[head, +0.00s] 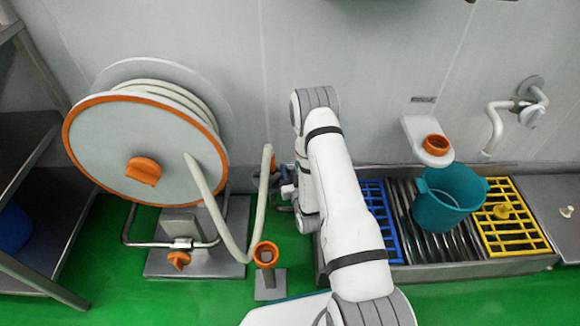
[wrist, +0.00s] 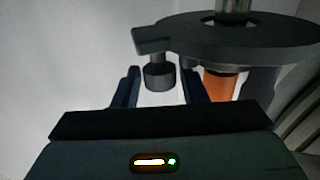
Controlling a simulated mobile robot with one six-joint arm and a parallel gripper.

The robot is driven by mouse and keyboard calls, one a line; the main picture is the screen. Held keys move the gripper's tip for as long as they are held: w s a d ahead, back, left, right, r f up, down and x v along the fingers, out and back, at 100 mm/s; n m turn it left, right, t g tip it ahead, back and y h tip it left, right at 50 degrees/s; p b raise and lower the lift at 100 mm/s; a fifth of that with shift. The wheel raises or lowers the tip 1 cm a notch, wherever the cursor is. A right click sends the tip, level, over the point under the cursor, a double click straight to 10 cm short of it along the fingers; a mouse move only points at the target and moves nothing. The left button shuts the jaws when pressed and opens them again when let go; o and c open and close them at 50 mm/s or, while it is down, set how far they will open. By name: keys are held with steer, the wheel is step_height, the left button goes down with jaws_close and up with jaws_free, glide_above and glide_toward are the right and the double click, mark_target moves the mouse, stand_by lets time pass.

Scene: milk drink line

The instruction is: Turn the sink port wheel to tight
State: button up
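In the wrist view a dark grey wheel (wrist: 240,38), which I take as the sink port wheel, spans the upper right. A short arm sticks out from its left side, and a dark round knob (wrist: 159,76) hangs below it. My gripper (wrist: 160,72) is open, with one dark blue finger on each side of the knob in the picture. Gaps show between the knob and both fingers; I cannot tell how deep the knob sits between them. An orange cylinder (wrist: 220,86) shows below the wheel. In the head view my arm hides most of this spot, and I cannot make out the wheel.
A large hose reel (head: 115,150) with a pale hose stands left of my arm, beside an orange-topped post (head: 266,254). The sink (head: 450,270) on the right holds a teal pot (head: 448,200) between blue (head: 382,222) and yellow (head: 512,235) racks. A wall lies behind.

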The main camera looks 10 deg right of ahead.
steer(key=s+p, duration=0.1)
steer(key=s, duration=0.5)
steer(key=shift+s+d, duration=0.15)
steer(key=shift+s, duration=0.1)
steer(key=shift+r+p, duration=0.1)
steer(key=shift+p, duration=0.2)
step_height(320, 180, up, 35)
steer(key=g+p, duration=0.7)
steer(key=p, duration=1)
glide_above(292, 170)
steer(key=s, duration=0.2)
steer(key=s+r+g+h+p, duration=0.1)
steer(key=s+r+g+p, duration=0.7)
steer(key=s+r, duration=2)
step_height(292, 170, up, 3)
steer(key=p, duration=0.6)
steer(key=shift+s+a+m+p, duration=0.3)
steer(key=shift+s, duration=0.1)
